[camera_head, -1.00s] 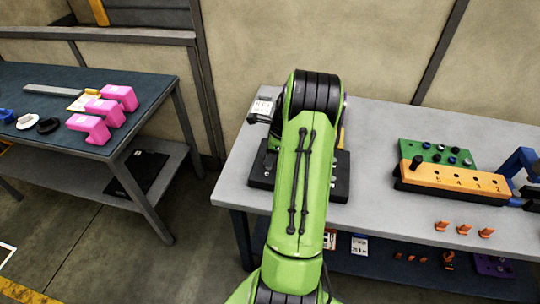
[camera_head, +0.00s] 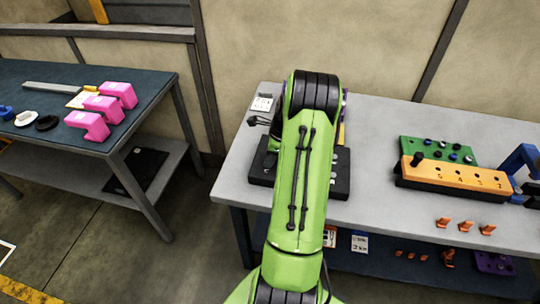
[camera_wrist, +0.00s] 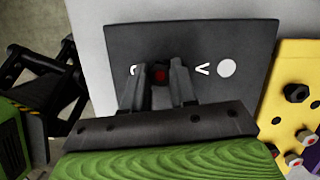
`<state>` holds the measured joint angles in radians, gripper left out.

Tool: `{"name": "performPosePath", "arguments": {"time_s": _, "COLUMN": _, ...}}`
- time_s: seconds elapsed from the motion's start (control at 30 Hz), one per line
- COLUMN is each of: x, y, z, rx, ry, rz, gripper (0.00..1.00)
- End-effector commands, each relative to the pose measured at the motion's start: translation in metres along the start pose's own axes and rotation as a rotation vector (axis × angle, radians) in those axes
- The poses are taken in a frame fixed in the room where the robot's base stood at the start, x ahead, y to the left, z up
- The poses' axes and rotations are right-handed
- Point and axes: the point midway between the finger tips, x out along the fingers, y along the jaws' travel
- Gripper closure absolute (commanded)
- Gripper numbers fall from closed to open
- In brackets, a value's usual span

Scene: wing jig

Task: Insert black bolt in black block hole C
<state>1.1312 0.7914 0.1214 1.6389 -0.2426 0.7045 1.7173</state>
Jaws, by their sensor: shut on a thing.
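The black block (camera_head: 340,188) lies on the grey table, partly hidden by my arm in the head view. In the wrist view its dark top face (camera_wrist: 190,40) fills the upper middle. It bears white marks and a white round spot (camera_wrist: 226,68) right of my gripper. My gripper (camera_wrist: 160,82) is over this face, its fingers shut on a dark piece with a red spot, taken as the black bolt (camera_wrist: 160,73). Most of the bolt is hidden between the fingers. Its lower end and any hole under it cannot be seen.
A yellow block (camera_wrist: 284,86) with a black hex piece (camera_wrist: 296,92) stands close right of the black block. Farther right are an orange block (camera_head: 455,178) and a green block (camera_head: 440,150). Table between black and orange blocks is clear.

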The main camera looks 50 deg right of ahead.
Motion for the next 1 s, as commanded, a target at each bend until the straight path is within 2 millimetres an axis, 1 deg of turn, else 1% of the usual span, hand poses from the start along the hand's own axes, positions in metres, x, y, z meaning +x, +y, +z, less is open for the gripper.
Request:
{"name": "performPosePath", "arguments": {"time_s": 0.2, "x": 0.001, "y": 0.000, "z": 0.000, "rx": 0.000, "ry": 0.000, "rz": 0.000, "gripper": 1.00}}
{"name": "performPosePath", "arguments": {"time_s": 0.23, "x": 0.001, "y": 0.000, "z": 0.000, "rx": 0.000, "ry": 0.000, "rz": -0.001, "gripper": 0.70}}
{"name": "performPosePath", "arguments": {"time_s": 0.4, "x": 0.001, "y": 0.000, "z": 0.000, "rx": 0.000, "ry": 0.000, "rz": -0.001, "gripper": 0.44}}
{"name": "performPosePath", "arguments": {"time_s": 0.67, "x": 0.001, "y": 0.000, "z": 0.000, "rx": 0.000, "ry": 0.000, "rz": -0.001, "gripper": 0.43}}
{"name": "performPosePath", "arguments": {"time_s": 0.77, "x": -0.008, "y": -0.001, "z": 0.000, "rx": 0.000, "ry": -0.001, "rz": -0.003, "gripper": 0.43}}
{"name": "performPosePath", "arguments": {"time_s": 0.87, "x": -0.029, "y": -0.001, "z": 0.000, "rx": 0.000, "ry": 0.000, "rz": -0.006, "gripper": 0.43}}
{"name": "performPosePath", "arguments": {"time_s": 1.0, "x": -0.071, "y": -0.002, "z": 0.000, "rx": 0.002, "ry": 0.000, "rz": -0.008, "gripper": 0.43}}
